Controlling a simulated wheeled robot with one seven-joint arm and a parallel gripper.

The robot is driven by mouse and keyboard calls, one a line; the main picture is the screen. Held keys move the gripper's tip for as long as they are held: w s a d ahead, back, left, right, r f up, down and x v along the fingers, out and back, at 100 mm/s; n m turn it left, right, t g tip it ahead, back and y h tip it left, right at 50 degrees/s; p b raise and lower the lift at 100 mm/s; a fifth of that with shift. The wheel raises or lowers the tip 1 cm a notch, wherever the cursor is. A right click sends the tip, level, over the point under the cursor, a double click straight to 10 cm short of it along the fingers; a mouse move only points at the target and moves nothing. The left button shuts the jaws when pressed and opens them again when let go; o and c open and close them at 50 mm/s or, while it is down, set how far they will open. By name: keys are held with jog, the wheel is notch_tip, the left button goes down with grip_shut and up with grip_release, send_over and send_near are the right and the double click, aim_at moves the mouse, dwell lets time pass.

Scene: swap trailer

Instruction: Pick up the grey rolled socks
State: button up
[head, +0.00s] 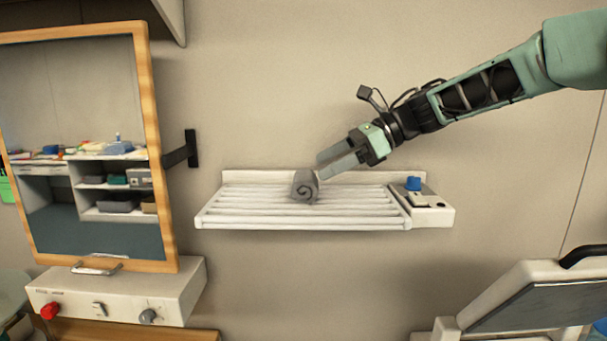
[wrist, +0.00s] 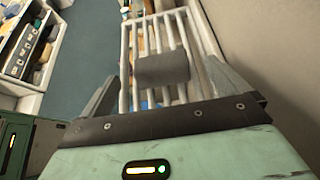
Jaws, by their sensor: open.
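The grey rolled socks (head: 305,186) lie on the white slatted rack (head: 250,215) on the wall, with their spiral end facing the head camera. In the wrist view the socks (wrist: 162,68) show as a grey roll across the slats, between and just ahead of the two fingers. My gripper (head: 320,166) is open and empty, just above and to the right of the socks in the head view. In the wrist view my gripper (wrist: 160,85) has one finger on each side of the roll. I cannot tell whether a finger touches it.
A white end box with a blue knob (head: 413,184) adjoins the rack's right end. A wood-framed mirror (head: 85,150) stands at left above a white control box (head: 120,292) with a red knob. A white tilted unit (head: 530,295) is at lower right. The wall above the rack is bare.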

aim_at(308, 172)
jog(key=x, duration=0.2)
jog(key=shift+a+f+p, duration=0.1)
jog(key=shift+a+p, duration=0.2)
jog(key=shift+p, duration=0.1)
jog(key=shift+a+f+p, duration=0.15)
jog(key=shift+a+p, duration=0.4)
jog(key=shift+p, duration=0.1)
jog(key=p+x, duration=0.2)
jog(key=x, duration=0.1)
jog(key=shift+s, duration=0.1)
jog(key=shift+a+f, duration=0.4)
jog(key=c, duration=1.1)
jog(key=shift+r, duration=0.1)
